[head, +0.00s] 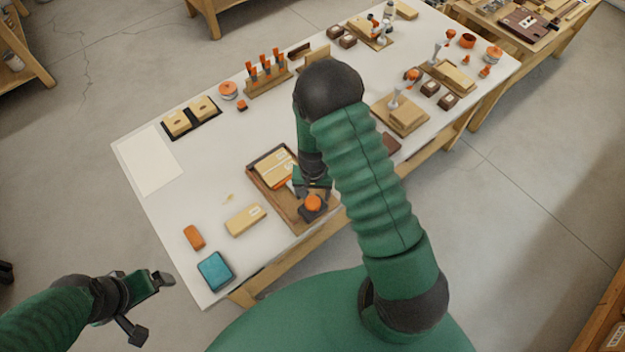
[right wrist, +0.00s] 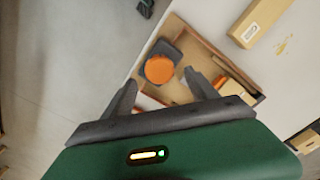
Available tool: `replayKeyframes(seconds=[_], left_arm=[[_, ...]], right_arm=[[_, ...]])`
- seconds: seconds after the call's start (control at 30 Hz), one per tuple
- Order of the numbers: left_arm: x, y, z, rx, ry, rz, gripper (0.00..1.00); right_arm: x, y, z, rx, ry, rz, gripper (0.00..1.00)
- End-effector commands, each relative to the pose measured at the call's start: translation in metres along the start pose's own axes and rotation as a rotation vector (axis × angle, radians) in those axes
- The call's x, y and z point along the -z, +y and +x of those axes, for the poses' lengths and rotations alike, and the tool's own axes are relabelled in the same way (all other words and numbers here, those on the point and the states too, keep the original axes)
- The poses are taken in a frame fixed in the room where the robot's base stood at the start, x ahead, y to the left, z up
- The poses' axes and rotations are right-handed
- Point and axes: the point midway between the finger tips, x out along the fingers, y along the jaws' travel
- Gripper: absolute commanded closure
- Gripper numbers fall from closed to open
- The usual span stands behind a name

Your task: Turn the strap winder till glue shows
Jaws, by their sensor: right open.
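An orange round knob on a dark base, which looks like the strap winder (head: 314,203), sits in the near end of a shallow wooden tray (head: 290,220). It also shows in the right wrist view (right wrist: 159,69). My right gripper (head: 312,186) is over the tray beside the knob. In the right wrist view its open fingers (right wrist: 160,82) are spread, with the knob ahead between their tips; contact cannot be told. A tan block with white marks (head: 276,166) and an orange strip lies in the tray's far end. I see no glue that I can identify. My left gripper (head: 150,305) is open and empty, off the table.
A tan box (head: 245,220), an orange block (head: 194,237) and a teal box (head: 215,271) lie left of the tray. A rack of orange-handled tools (head: 267,75) and several fixtures stand farther back.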

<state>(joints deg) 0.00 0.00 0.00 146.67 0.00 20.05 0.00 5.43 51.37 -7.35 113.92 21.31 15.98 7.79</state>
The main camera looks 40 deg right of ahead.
Motion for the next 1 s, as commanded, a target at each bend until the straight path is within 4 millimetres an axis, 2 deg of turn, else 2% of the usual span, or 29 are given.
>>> replayKeyframes(seconds=[0.2,0.4,0.6,1.0], left_arm=[[-0.002,0.000,0.008,0.000,0.000,0.000,0.08],[-0.003,0.000,0.011,0.000,0.000,0.000,0.08],[-0.003,0.000,0.011,0.000,0.000,0.000,0.08],[-0.003,0.000,0.011,0.000,0.000,0.000,0.08]], right_arm=[[0.002,-0.002,-0.066,0.005,0.006,-0.002,0.33],[0.001,-0.001,-0.111,0.003,0.000,-0.001,0.33],[0.002,0.000,-0.126,0.000,-0.002,0.000,0.33],[0.001,0.000,-0.126,0.000,-0.002,0.000,0.33]])
